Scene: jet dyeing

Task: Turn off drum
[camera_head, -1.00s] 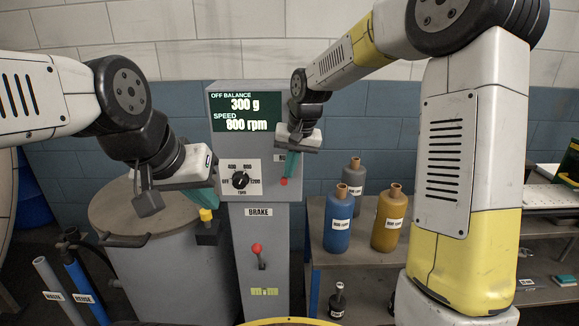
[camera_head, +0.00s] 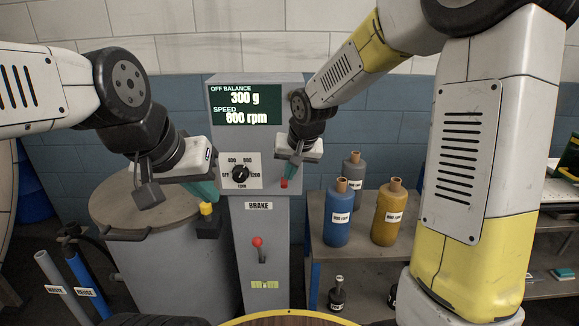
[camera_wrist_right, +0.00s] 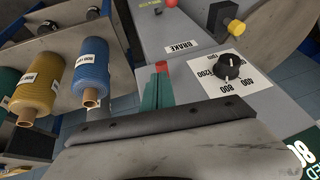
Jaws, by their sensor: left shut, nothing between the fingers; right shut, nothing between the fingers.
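The grey control panel (camera_head: 254,195) stands in the middle, with a screen (camera_head: 245,104) reading off balance 300 g and a speed that looks like 800 rpm. Its black speed dial (camera_head: 240,174) also shows in the right wrist view (camera_wrist_right: 231,66). My right gripper (camera_head: 289,178) is shut, its green fingertips at the red button (camera_head: 284,184). In the right wrist view the green fingers (camera_wrist_right: 158,88) point at the red button (camera_wrist_right: 161,66); I cannot tell if they touch. My left gripper (camera_head: 206,190) is shut and empty, just above the yellow button (camera_head: 206,208).
A red-knobbed brake lever (camera_head: 257,242) is low on the panel. A grey drum (camera_head: 150,255) with a round lid stands left. Blue (camera_head: 337,215), yellow (camera_head: 388,214) and grey bottles stand on the shelf at right. Waste and reuse pipes are at lower left.

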